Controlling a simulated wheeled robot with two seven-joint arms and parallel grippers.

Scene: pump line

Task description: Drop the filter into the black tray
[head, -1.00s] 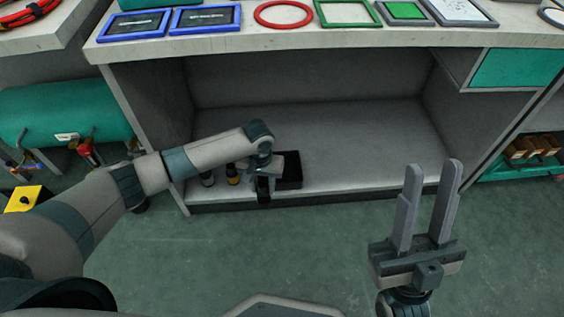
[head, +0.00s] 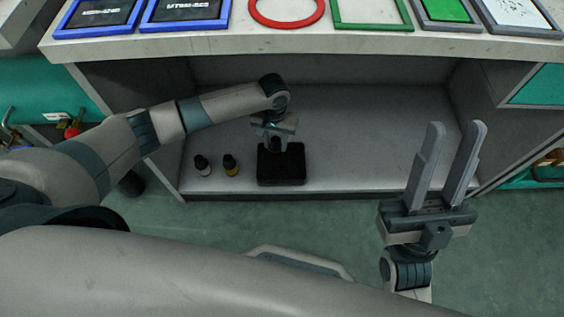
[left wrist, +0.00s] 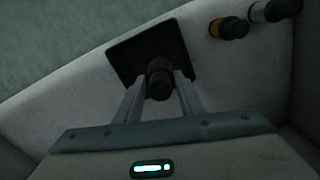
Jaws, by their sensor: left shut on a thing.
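The black tray (head: 288,174) lies on the floor of the cabinet under the bench, near its front edge. It also shows in the left wrist view (left wrist: 135,45). My left gripper (head: 273,142) is at the tray's back edge in the head view. In the left wrist view its fingers are shut on the filter (left wrist: 159,84), a dark cylinder with a brownish band. The filter appears over the tray; whether it touches the tray I cannot tell. My right gripper (head: 450,135) is open and empty, in front of the cabinet.
Two small dark-topped cylinders stand left of the tray, one with a yellow band (head: 231,165) and one with a pale band (head: 202,166). The bench top (head: 300,42) overhangs the cabinet. The cabinet floor right of the tray is clear.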

